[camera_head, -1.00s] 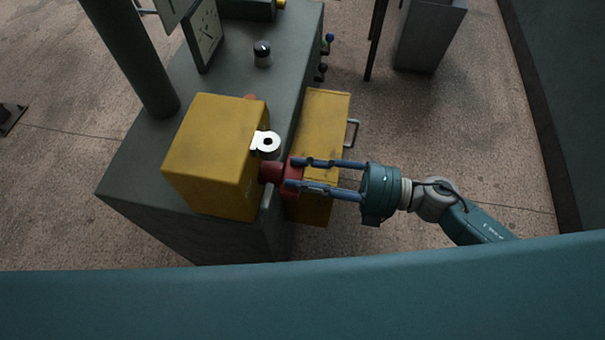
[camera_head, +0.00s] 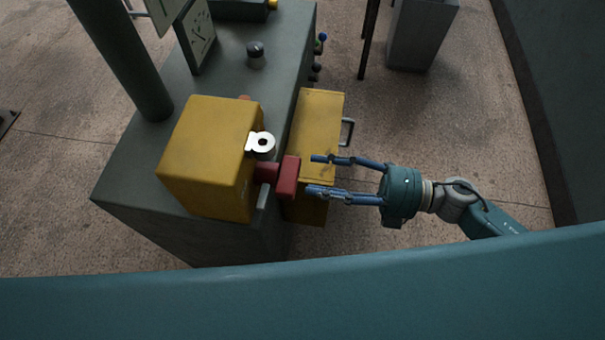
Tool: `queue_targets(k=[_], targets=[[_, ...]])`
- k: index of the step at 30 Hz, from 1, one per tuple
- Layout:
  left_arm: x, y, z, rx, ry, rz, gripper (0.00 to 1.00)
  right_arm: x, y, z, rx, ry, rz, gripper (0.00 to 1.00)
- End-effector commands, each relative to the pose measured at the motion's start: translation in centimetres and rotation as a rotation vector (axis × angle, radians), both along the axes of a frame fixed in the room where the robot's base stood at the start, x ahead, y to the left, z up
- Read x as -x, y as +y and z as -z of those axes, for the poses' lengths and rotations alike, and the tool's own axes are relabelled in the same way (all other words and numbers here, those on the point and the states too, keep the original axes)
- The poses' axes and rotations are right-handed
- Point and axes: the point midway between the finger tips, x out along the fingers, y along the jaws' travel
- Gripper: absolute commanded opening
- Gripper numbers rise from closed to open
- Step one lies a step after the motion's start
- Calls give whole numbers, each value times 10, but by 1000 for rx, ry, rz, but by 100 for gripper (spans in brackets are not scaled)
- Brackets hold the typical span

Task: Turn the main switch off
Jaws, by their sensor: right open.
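The main switch is a yellow box (camera_head: 207,160) on the near end of a dark green cabinet. A red handle (camera_head: 287,176) sticks out from its right side. A white ring-shaped part (camera_head: 263,142) stands beside the handle on the same side. My right gripper (camera_head: 314,174) is open and empty, just to the right of the red handle, with its two fingers pointing at it and a small gap between. The handle's inner part near the box is partly hidden. My left gripper is not in view.
The dark green cabinet (camera_head: 245,85) carries a black knob (camera_head: 255,50) and a gauge panel (camera_head: 197,37). A yellow drawer-like box with a grey handle (camera_head: 320,120) juts out below the gripper. A grey bin (camera_head: 422,35) stands at the back right. Floor is clear at right.

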Motion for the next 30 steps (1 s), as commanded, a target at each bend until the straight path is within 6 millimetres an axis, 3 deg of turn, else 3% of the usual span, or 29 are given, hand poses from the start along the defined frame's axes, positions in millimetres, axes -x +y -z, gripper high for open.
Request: queue_targets(k=[6, 12, 30], targets=[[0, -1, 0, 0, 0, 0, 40, 12, -45, 2, 4, 2, 1, 52], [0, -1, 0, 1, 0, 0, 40, 18, -66, 0, 1, 0, 0, 52], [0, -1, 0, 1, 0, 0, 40, 19, -70, 0, 0, -1, 0, 52]])
